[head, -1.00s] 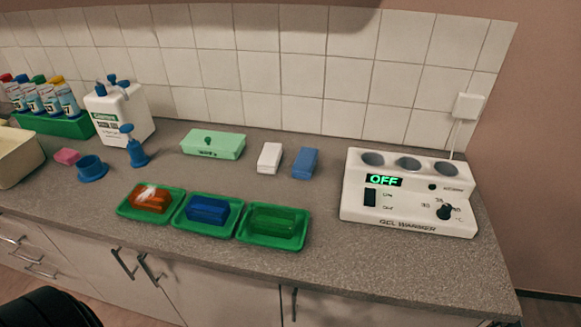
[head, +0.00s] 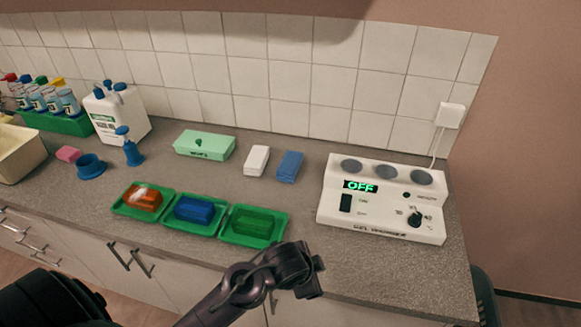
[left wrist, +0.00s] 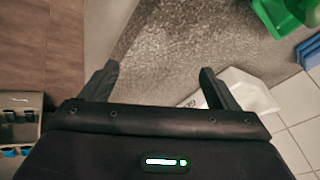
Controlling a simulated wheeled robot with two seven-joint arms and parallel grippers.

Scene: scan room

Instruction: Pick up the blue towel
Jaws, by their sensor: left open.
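A folded blue towel (head: 289,166) lies flat on the counter, just right of a folded white one. A blue item at the right edge of the left wrist view (left wrist: 309,51) looks like the same towel, partly cut off. My left gripper (left wrist: 160,72) is open, with nothing between its fingers in the left wrist view. In the head view the left arm's dark end (head: 306,280) is at the counter's front edge, well in front of the towel; the fingers are not clear there. My right gripper is not in view.
Three green trays (head: 225,236) with orange, blue and green packs lie left of my arm. A white gel warmer (head: 384,226) stands right of the towel. A mint-green box (head: 205,146) and white towel (head: 257,160) are left of it. Counter between trays and warmer is clear.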

